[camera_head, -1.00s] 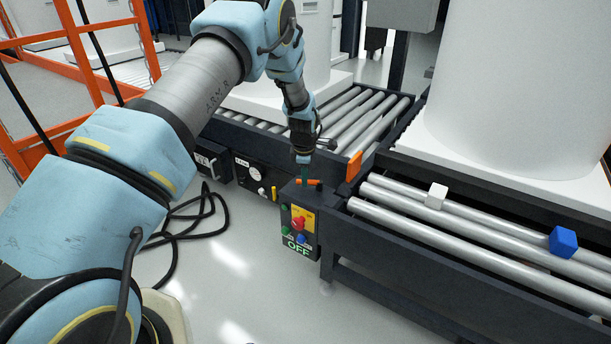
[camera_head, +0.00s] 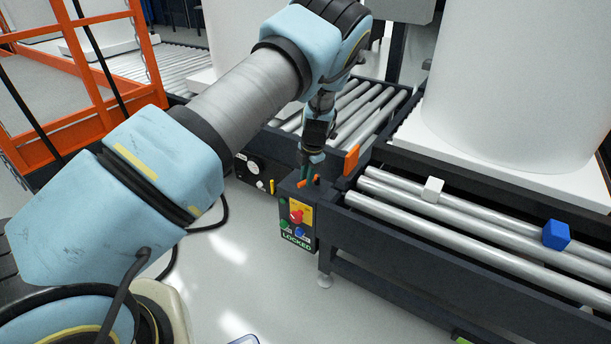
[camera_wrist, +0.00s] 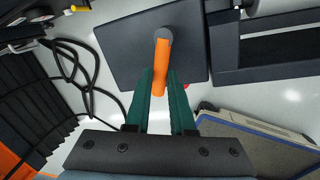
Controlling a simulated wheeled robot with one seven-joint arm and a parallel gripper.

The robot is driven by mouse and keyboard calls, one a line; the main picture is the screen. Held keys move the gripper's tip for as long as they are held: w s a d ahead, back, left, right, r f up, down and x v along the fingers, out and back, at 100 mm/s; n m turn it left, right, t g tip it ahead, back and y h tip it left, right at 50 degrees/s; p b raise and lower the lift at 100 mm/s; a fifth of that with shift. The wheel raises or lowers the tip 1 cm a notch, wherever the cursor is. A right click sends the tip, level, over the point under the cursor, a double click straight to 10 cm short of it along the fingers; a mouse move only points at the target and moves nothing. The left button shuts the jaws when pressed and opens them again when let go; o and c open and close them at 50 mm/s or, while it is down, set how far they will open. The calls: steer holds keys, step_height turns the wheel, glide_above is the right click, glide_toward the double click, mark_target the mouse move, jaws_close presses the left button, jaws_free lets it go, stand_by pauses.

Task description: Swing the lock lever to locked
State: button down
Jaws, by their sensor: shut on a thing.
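The lock lever (camera_wrist: 161,60) is an orange bar on a grey pivot on top of the dark control box (camera_wrist: 120,45). In the wrist view it points from the pivot toward my gripper (camera_wrist: 160,92), whose green fingers are shut on its free end. In the head view my gripper (camera_head: 307,178) is on top of the control box (camera_head: 297,205), and only a little of the orange lever (camera_head: 316,181) shows beside the fingers. The label (camera_head: 297,241) on the box front reads LOCKED.
The box front has a red knob (camera_head: 296,216) on a yellow plate and green and blue buttons. A roller conveyor (camera_head: 400,205) with a white cube (camera_head: 432,189) and a blue cube (camera_head: 556,235) lies right. Black cables (camera_wrist: 75,70) lie on the floor.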

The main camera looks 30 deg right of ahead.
steer(key=shift+s+d, duration=0.1)
stand_by(0.4)
steer(key=c, duration=0.8)
jaws_free()
steer(key=shift+o, duration=0.2)
step_height(320, 180, up, 11)
steer(key=s, duration=0.2)
steer(key=shift+d+f+p, duration=0.15)
steer(key=shift+f+p, duration=0.05)
steer(key=shift+p, duration=0.1)
